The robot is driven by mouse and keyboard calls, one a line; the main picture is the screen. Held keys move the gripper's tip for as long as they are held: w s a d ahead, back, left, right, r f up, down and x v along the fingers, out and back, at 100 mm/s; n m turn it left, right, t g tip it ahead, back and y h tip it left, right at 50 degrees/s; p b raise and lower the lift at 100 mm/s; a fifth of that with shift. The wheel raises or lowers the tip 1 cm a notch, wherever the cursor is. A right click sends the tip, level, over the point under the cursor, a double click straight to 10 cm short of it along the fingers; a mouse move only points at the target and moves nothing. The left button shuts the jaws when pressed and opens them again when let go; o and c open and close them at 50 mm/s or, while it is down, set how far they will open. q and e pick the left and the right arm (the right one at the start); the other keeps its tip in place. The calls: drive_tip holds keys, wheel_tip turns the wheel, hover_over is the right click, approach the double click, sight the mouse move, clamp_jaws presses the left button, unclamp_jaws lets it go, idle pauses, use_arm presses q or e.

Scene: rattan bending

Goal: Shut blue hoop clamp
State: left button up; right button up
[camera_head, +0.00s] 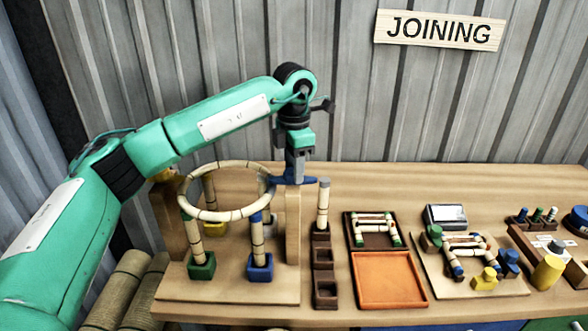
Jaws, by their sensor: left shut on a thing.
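A rattan hoop (222,215) lies level on top of several upright rattan posts on a wooden base. The blue hoop clamp (309,180) is at the hoop's right side, at the top of a wooden upright (293,225). My left gripper (295,172) points down from above and is shut on the blue clamp. The fingers hide part of the clamp, so I cannot tell whether its jaw is open or closed around the hoop. My right gripper is out of view.
Posts stand in a green foot (202,267) and a blue foot (260,267) below the hoop. Dark square holders (325,290), an orange tray (388,280) and a board of small parts (508,288) are to the right. A corrugated wall stands behind.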

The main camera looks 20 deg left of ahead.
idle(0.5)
use_arm(q)
drive_tip(key=o, duration=1)
